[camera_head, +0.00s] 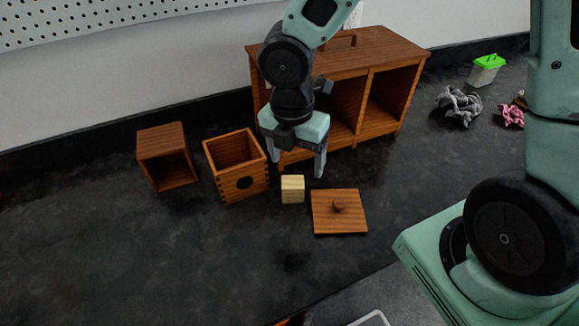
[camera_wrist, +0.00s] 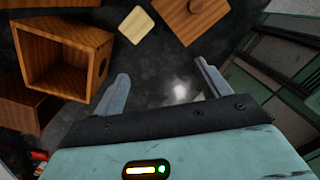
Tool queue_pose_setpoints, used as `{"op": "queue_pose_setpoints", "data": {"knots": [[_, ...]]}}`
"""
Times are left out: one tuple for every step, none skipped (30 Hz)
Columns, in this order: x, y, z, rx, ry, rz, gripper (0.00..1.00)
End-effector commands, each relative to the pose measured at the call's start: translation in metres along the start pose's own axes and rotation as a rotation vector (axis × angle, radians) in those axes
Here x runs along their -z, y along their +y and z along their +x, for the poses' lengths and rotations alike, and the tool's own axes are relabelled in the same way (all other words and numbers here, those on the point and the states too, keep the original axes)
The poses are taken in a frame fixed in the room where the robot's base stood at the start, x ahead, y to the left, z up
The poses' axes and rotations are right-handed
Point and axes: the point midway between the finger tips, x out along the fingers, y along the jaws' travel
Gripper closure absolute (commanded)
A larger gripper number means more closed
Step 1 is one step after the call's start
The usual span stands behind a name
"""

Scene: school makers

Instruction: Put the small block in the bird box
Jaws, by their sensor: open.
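The small pale wooden block (camera_head: 292,189) sits on the dark worktop, just right of the bird box; it also shows near the top of the wrist view (camera_wrist: 136,24). The bird box (camera_head: 222,177) is a brown wooden box with an open top and a dark round hole in its front. An open box that looks like it is at the left of the wrist view (camera_wrist: 82,32). My gripper (camera_head: 298,165) is open and empty, pointing down above the worktop behind the block. Its two fingers also show apart in the wrist view (camera_wrist: 163,72).
A square wooden lid with a knob (camera_head: 339,220) lies right of the block. Another open wooden box (camera_head: 158,142) stands left of the bird box. A wooden cabinet (camera_head: 386,46) stands behind my gripper. A green-lidded tub (camera_head: 484,74) and grey cloth (camera_head: 459,105) lie far right. The left foreground is clear.

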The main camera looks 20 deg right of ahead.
Motion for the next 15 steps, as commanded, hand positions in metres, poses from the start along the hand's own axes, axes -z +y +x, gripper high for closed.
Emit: {"op": "queue_pose_setpoints", "data": {"knots": [[-0.011,0.005,-0.02,-0.006,0.014,-0.104,0.25],[-0.016,0.007,-0.023,-0.012,0.018,-0.17,0.25],[-0.022,0.011,-0.026,-0.021,0.022,-0.248,0.25],[-0.026,0.014,-0.028,-0.028,0.024,-0.301,0.25],[-0.03,0.016,-0.029,-0.035,0.025,-0.347,0.25],[-0.033,0.018,-0.03,-0.043,0.027,-0.4,0.25],[-0.035,0.02,-0.031,-0.048,0.027,-0.432,0.25],[-0.038,0.021,-0.031,-0.053,0.027,-0.457,0.25],[-0.04,0.023,-0.03,-0.057,0.027,-0.484,0.25],[-0.04,0.024,-0.029,-0.059,0.027,-0.499,0.25],[-0.041,0.024,-0.027,-0.061,0.027,-0.51,0.25],[-0.041,0.025,-0.023,-0.062,0.026,-0.518,0.25],[-0.04,0.025,-0.018,-0.062,0.027,-0.522,0.25],[-0.04,0.026,-0.013,-0.062,0.028,-0.522,0.25],[-0.04,0.026,-0.005,-0.061,0.027,-0.522,0.25]]}}
